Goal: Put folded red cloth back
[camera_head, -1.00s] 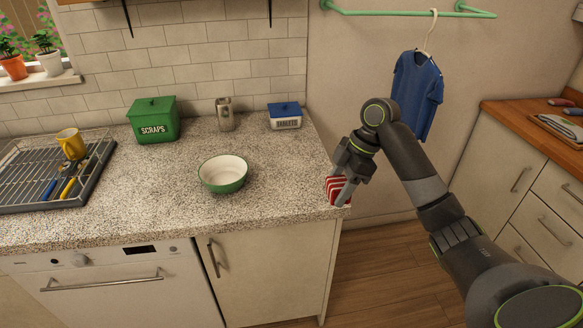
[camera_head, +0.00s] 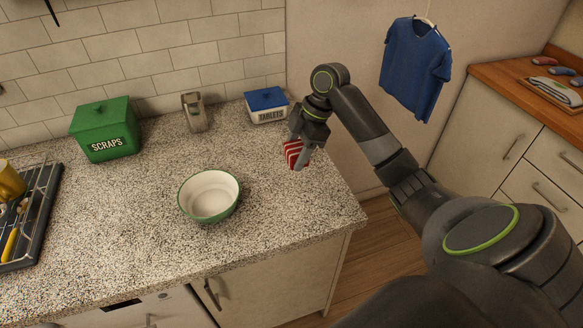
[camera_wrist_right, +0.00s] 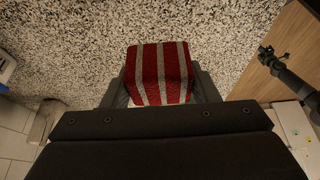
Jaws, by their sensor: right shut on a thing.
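The folded red cloth (camera_head: 294,154) has white stripes. It is between the fingers of my right gripper (camera_head: 300,158), which is shut on it, over the right part of the speckled counter. In the right wrist view the cloth (camera_wrist_right: 159,74) sits between the two fingers (camera_wrist_right: 160,90), with the counter behind it. I cannot tell whether the cloth touches the counter. My left gripper is not in view.
A green and white bowl (camera_head: 209,196) stands left of the cloth. Behind are a blue-lidded tablets box (camera_head: 267,106), a metal container (camera_head: 195,112) and a green scraps box (camera_head: 105,130). A dish rack (camera_head: 42,215) is at left. The counter's right front is clear.

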